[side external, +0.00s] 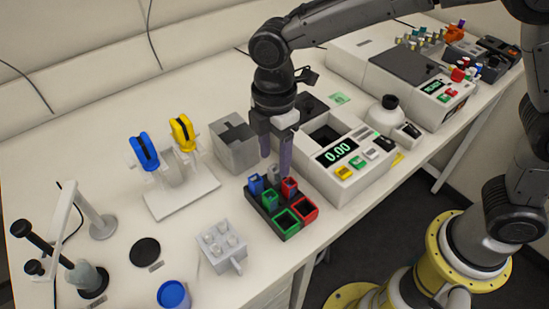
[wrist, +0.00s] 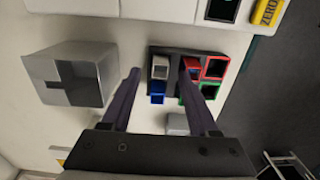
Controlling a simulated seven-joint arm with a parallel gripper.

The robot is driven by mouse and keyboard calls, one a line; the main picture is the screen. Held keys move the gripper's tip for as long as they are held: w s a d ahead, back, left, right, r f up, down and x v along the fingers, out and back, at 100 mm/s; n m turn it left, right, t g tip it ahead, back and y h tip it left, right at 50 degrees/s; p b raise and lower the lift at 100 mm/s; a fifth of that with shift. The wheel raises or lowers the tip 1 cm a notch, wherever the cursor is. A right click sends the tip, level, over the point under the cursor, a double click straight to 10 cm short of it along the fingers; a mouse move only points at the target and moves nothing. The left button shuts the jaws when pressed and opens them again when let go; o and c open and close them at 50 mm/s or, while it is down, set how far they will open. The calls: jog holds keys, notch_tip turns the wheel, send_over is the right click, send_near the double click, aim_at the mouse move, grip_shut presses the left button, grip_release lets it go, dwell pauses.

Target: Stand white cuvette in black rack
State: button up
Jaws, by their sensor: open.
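The black rack (side external: 265,213) lies on the bench below my gripper (side external: 277,168); its edge also shows in the wrist view (wrist: 185,50). The white cuvette (wrist: 160,69) looks upright in the rack's upper-left corner in the wrist view. In the side view, the cuvette (side external: 273,174) is partly hidden by my fingers. My gripper (wrist: 159,75) is open, with one finger on each side of the cuvette in the wrist view. I cannot tell whether the fingers touch it. Blue (side external: 256,185), green (side external: 270,198) and red (side external: 289,186) pieces also stand in the rack.
A grey block (side external: 235,145) with a slotted top stands left of the gripper. A white scale (side external: 345,165) reading 0.00 stands close on the right. A pipette stand (side external: 180,195) is farther left.

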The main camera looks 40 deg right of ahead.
jog(key=shift+r, duration=2.5)
jog(key=s+d+r+m+t, duration=0.25)
jog(key=d+r, duration=0.25)
jog(key=d, duration=0.3)
jog(key=s+d+r+m+t, duration=0.1)
jog(key=s+d+r+m, duration=0.4)
jog(key=d, duration=0.4)
jog(key=s+d+f+m+t, duration=0.1)
jog(key=s+d+f+m, duration=0.1)
jog(key=s+m, duration=0.3)
jog(key=s+d+f+m+t, duration=0.1)
jog(key=s+d+f+m, duration=0.2)
jog(key=s+f+m, duration=0.1)
jog(key=shift+s+d+m, duration=0.35)
jog(key=shift+s+m, duration=0.4)
jog(key=shift+s, duration=0.35)
